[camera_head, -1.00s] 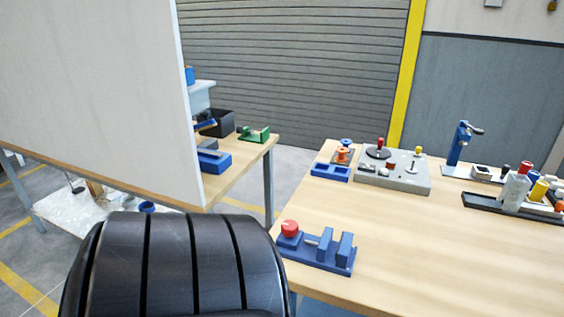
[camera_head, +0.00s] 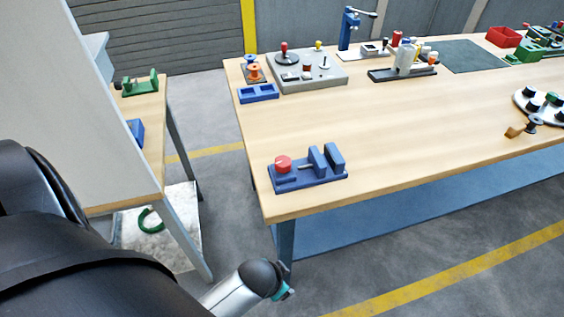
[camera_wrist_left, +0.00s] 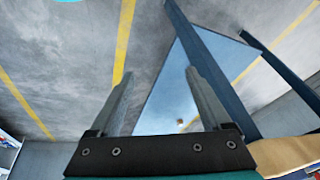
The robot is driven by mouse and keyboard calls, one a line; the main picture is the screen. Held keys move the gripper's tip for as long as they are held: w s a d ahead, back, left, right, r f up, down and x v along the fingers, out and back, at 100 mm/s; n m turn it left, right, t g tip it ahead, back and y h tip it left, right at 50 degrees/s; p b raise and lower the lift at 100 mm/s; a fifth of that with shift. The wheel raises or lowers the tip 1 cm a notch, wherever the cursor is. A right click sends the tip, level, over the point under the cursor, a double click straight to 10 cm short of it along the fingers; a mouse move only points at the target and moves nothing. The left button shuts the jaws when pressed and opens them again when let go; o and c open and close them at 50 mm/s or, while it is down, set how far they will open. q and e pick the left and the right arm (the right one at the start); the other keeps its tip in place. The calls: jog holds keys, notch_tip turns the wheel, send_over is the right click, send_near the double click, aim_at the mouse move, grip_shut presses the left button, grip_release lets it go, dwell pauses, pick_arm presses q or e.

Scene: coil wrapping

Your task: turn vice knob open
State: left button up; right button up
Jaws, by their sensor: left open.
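A blue vice (camera_head: 308,170) with a red knob (camera_head: 283,163) on its left end sits near the front left corner of the wooden table (camera_head: 420,120). Its two upright jaws stand a small distance apart. In the left wrist view, the two fingers of my left gripper (camera_wrist_left: 158,95) are spread with nothing between them. They face the grey floor and a blue surface under the table. My left gripper is away from the vice, which does not show in the wrist view. My right gripper is not seen.
A blue block (camera_head: 258,93), a grey fixture board (camera_head: 306,72) and a black tray (camera_head: 402,72) stand toward the table's back. A white panel (camera_head: 110,110) and a second table (camera_head: 150,100) are on the left. The wood around the vice is clear.

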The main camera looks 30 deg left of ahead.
pick_arm(q)
jog(key=w+d+r+m+t+h+p, duration=0.15)
jog(key=w+r+m+t, duration=0.45)
jog(key=w+r, duration=0.7)
jog(key=w+d+r+m+t, duration=0.2)
jog(key=w+r+m+t, duration=0.6)
jog(key=r, duration=0.9)
jog(key=d+r+m+g+h, duration=0.3)
jog(key=d+r+m+h, duration=0.45)
jog(key=m, duration=0.55)
jog(key=d+r+m+g+h, duration=0.3)
jog(key=d+r+m+h, duration=0.4)
jog(key=m, duration=0.6)
jog(key=m+g+y+p, duration=0.2)
jog(key=m+g+y, duration=1.2)
jog(key=m, duration=1.1)
send_near(283, 161)
jog(key=f, duration=0.3)
jog(key=s+d+f+t+y, duration=0.1)
jog(key=f, duration=0.2)
jog(key=f+t+y, duration=0.1)
jog(key=f, duration=0.1)
jog(key=shift+s+d+f, duration=0.35)
jog(key=shift+f, duration=0.05)
